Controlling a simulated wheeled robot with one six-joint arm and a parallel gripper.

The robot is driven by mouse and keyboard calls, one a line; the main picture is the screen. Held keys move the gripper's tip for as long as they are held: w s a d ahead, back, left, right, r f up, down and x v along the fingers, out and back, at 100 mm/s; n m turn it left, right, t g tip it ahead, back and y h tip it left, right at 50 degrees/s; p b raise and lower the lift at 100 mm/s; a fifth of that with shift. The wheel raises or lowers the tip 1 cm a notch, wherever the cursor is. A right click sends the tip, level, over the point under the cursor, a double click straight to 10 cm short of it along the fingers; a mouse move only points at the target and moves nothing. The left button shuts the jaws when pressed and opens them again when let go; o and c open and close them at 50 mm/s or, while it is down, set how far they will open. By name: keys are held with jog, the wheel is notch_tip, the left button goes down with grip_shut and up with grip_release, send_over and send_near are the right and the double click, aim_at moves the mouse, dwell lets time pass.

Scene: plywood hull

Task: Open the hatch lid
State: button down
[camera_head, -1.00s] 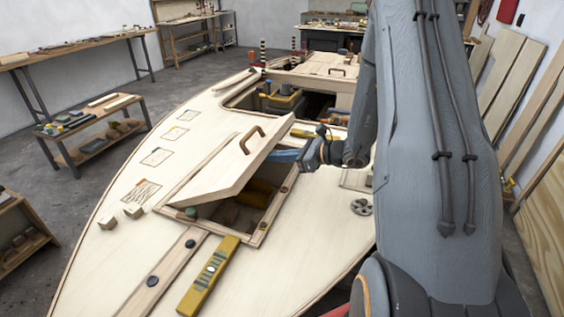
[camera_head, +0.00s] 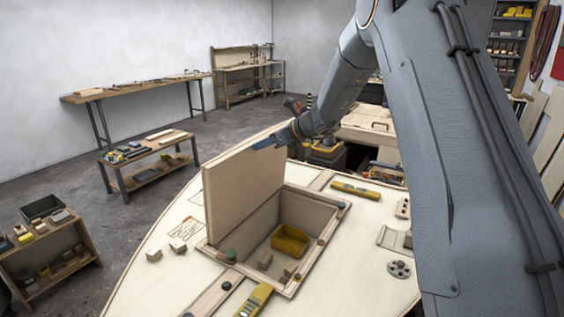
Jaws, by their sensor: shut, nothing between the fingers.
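The hatch lid (camera_head: 237,185) is a pale plywood panel. It stands roughly upright along the left side of the hatch opening (camera_head: 264,238), with its underside facing right. Its handle is hidden behind it. My gripper (camera_head: 266,143) is shut and empty at the lid's top edge, near its far upper corner. It looks close to or touching the lid; I cannot tell which. Inside the opening sit a yellow bin (camera_head: 290,240) and a few small blocks.
A yellow level (camera_head: 253,300) lies in front of the opening, and another yellow tool (camera_head: 355,190) lies behind it. Small wooden blocks (camera_head: 154,254) rest on the deck left of the lid. Shelves and benches (camera_head: 150,160) stand beyond the hull.

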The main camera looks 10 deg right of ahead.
jog(key=w+a+r, duration=0.1)
jog(key=w+a, duration=0.5)
jog(key=a, duration=0.1)
jog(key=shift+w+a+r+b, duration=0.2)
jog(key=shift+w+a+b, duration=0.1)
jog(key=shift+a+b, duration=0.15)
jog(key=shift+d, duration=0.1)
